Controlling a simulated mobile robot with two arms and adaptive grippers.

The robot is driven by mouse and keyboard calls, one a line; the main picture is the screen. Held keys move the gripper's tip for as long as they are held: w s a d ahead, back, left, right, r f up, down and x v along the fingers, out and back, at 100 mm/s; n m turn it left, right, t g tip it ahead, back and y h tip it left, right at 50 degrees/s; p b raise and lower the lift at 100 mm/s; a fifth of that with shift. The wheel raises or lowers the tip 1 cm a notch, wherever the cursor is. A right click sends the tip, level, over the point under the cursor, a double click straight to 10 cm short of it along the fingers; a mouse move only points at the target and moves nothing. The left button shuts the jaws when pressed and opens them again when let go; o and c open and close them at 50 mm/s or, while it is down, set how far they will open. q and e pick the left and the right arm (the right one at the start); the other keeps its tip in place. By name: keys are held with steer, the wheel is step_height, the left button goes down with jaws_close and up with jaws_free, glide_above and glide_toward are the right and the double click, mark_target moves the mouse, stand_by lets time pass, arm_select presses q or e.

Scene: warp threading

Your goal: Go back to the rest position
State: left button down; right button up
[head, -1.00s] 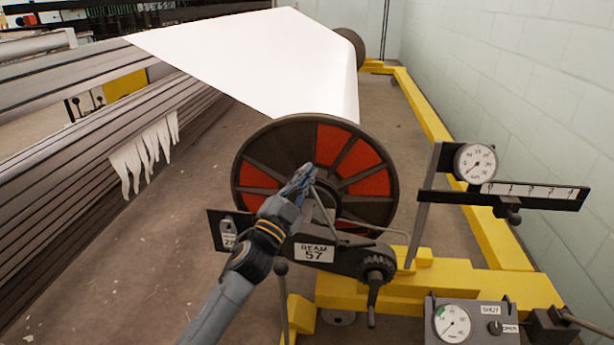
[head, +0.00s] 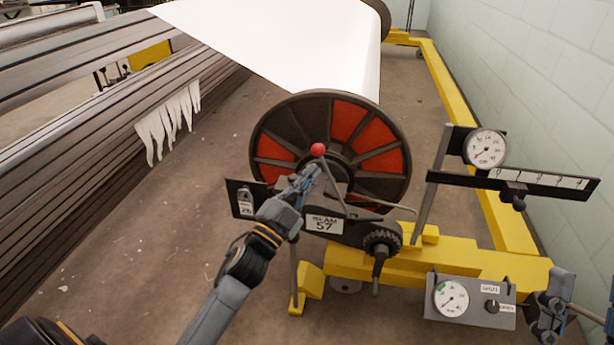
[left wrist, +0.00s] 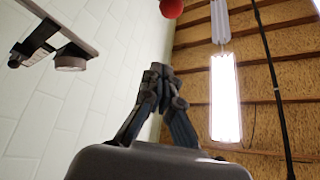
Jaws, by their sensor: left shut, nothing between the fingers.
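My left gripper (head: 310,178) is shut and empty in front of the beam's striped flange (head: 290,120). It is just below the red ball knob (head: 318,149) of a thin lever, with a small gap between them in the picture. In the left wrist view the left fingers (left wrist: 160,72) are together with nothing between them, and the red knob (left wrist: 171,8) is at the top edge, apart from them. What looks like my right gripper (head: 548,310) is at the lower right edge, beside the gauge box; its fingers are unclear.
A "BEAM 57" plate (head: 324,225) and a hand crank (head: 382,245) are right of my left wrist. The yellow frame (head: 465,265) carries a gauge box (head: 470,300). A dial (head: 486,148) stands on a post. Open floor (head: 190,200) lies left.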

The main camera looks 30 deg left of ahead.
arm_select(q)
steer(key=shift+s+f, duration=0.15)
steer(key=shift+s, duration=0.2)
stand_by(0.3)
